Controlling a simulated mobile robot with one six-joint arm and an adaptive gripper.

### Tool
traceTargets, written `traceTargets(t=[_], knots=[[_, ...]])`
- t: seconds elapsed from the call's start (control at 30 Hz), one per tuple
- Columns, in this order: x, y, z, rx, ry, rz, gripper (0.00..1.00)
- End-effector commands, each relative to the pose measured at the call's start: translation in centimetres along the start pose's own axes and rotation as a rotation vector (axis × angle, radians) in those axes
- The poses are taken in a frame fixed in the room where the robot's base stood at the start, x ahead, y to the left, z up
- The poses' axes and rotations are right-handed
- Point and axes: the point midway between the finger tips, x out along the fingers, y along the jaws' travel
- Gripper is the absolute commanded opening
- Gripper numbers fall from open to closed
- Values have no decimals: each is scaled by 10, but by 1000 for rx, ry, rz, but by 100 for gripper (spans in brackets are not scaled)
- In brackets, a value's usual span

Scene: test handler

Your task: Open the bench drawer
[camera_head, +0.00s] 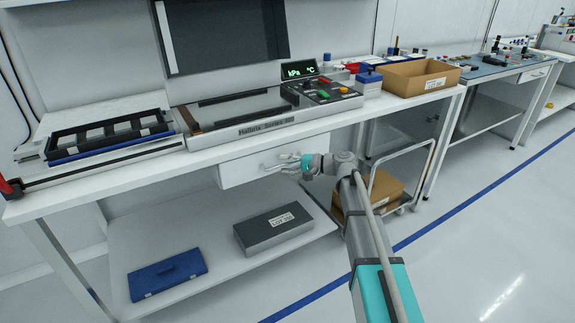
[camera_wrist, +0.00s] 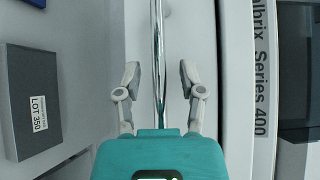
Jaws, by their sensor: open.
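The bench drawer (camera_head: 237,173) has a plain white front under the bench top, and it looks shut. Its handle is a long chrome bar (camera_wrist: 159,40), seen end-up in the wrist view. My gripper (camera_head: 268,164) is at the drawer front in the head view. In the wrist view my gripper (camera_wrist: 159,76) is open, with one finger on each side of the bar and visible gaps to both. The bar's near end is hidden behind my gripper's body. I cannot tell exactly how deep the bar sits between the fingertips.
The white bench top (camera_head: 200,157) bears a grey test handler (camera_head: 262,124), a black tray (camera_head: 108,133) and a cardboard box (camera_head: 405,79). The lower shelf (camera_head: 215,254) holds a grey case (camera_head: 275,231) and a blue case (camera_head: 167,275). A cart (camera_head: 408,178) stands right of the drawer.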

Motion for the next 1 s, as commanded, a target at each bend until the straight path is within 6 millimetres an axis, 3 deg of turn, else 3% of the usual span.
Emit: traceTargets(t=[0.13,0.4,0.77,1.0], knots=[[0,0,0,0,0,0,47],[0,0,0,0,0,0,0],[-2,0,0,0,1,0,0],[-12,3,10,0,3,0,0]])
